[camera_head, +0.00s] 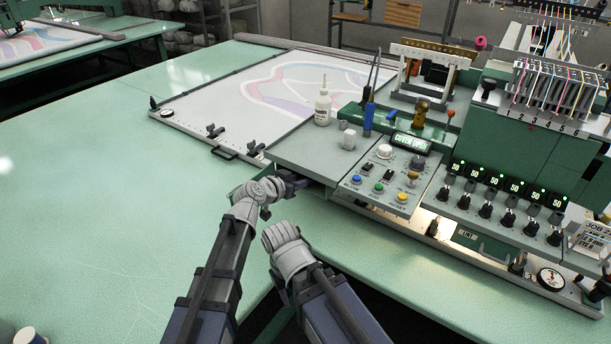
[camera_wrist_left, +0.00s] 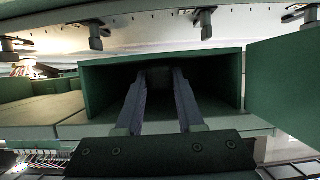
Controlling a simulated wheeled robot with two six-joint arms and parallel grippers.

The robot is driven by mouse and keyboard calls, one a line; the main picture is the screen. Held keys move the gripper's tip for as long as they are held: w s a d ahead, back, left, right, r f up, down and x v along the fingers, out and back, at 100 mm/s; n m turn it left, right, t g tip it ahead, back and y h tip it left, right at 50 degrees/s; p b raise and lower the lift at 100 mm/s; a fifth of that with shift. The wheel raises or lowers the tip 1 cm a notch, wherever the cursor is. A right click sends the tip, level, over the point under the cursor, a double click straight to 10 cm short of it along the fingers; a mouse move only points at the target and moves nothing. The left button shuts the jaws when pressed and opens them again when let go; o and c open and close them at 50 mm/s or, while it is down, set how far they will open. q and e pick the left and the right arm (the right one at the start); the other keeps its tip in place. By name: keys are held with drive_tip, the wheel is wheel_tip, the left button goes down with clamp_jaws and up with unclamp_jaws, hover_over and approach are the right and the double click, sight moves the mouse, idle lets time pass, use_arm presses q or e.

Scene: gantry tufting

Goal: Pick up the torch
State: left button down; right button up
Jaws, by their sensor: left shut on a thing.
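My left gripper (camera_head: 297,183) reaches under the left edge of the control panel. In the left wrist view its two fingers (camera_wrist_left: 161,100) extend into a dark green open-fronted compartment (camera_wrist_left: 100,95). The fingers are shut on a dark thing between their tips, deep in shadow. Its shape is too dark to make out, so I cannot tell by sight that it is the torch. No torch shows clearly elsewhere. My right arm ends in a grey rounded joint in the head view, and no right fingers show.
The control panel (camera_head: 344,185) with buttons sits just above my left gripper. The multi-needle machine (camera_head: 520,150) fills the right. The green table (camera_head: 110,190) is mostly clear on the left.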

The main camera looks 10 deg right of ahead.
use_arm(q)
drive_tip(key=s+a, duration=1.1)
drive_tip(key=shift+s+a, duration=0.15)
drive_tip(key=shift+a, duration=0.1)
drive_tip(key=shift+d, duration=0.1)
